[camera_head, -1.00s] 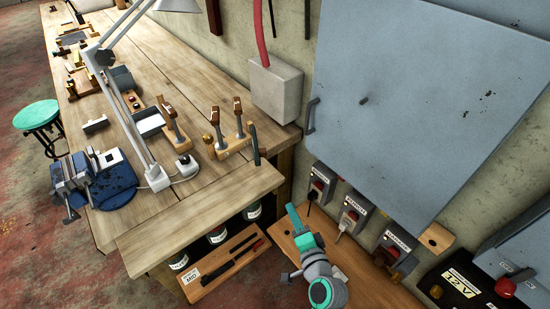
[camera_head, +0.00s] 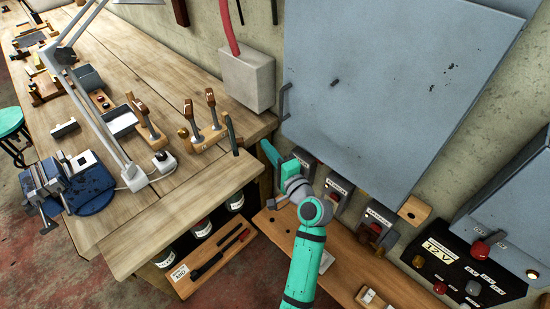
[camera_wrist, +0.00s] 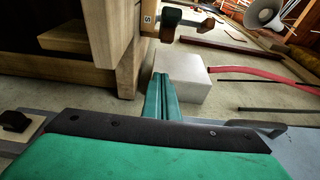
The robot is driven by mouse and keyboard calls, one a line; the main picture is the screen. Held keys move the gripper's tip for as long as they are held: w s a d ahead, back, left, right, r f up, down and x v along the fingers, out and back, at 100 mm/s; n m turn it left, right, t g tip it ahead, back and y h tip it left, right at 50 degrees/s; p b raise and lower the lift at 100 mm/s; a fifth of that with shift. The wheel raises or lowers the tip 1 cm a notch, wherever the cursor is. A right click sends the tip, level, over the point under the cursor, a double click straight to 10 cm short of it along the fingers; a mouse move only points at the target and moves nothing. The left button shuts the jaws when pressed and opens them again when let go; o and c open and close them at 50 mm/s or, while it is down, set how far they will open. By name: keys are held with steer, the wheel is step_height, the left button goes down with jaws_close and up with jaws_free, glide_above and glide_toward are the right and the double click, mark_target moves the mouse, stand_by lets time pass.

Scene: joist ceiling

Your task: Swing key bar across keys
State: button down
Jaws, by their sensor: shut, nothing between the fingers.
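On the bench's near right end, a wooden block (camera_head: 208,138) holds two upright levers with brown heads, which look like the keys (camera_head: 211,103). A dark upright bar (camera_head: 231,134) stands at the block's right end, apparently the key bar; it is not lying across the levers. My teal gripper (camera_head: 267,150) is shut and empty, right of the bar and beyond the bench's edge, apart from it. In the wrist view my closed fingers (camera_wrist: 164,88) point towards the grey wall box. A dark lever head (camera_wrist: 183,20) shows above them; the bar is hard to make out there.
The grey wall box (camera_head: 247,79) with a red hose is behind the bench end. A large grey cabinet panel (camera_head: 390,90) hangs to the right. Below it are several switch boxes and a wooden shelf (camera_head: 340,270). A lamp (camera_head: 105,130) and blue vise (camera_head: 75,185) stand left.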

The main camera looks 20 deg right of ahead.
steer(key=shift+w+a, duration=0.4)
steer(key=shift+a, duration=0.3)
steer(key=shift+w+a, duration=0.4)
steer(key=shift+a, duration=0.3)
steer(key=shift+w+a, duration=0.4)
steer(key=shift+a, duration=0.3)
steer(key=shift+d, duration=0.1)
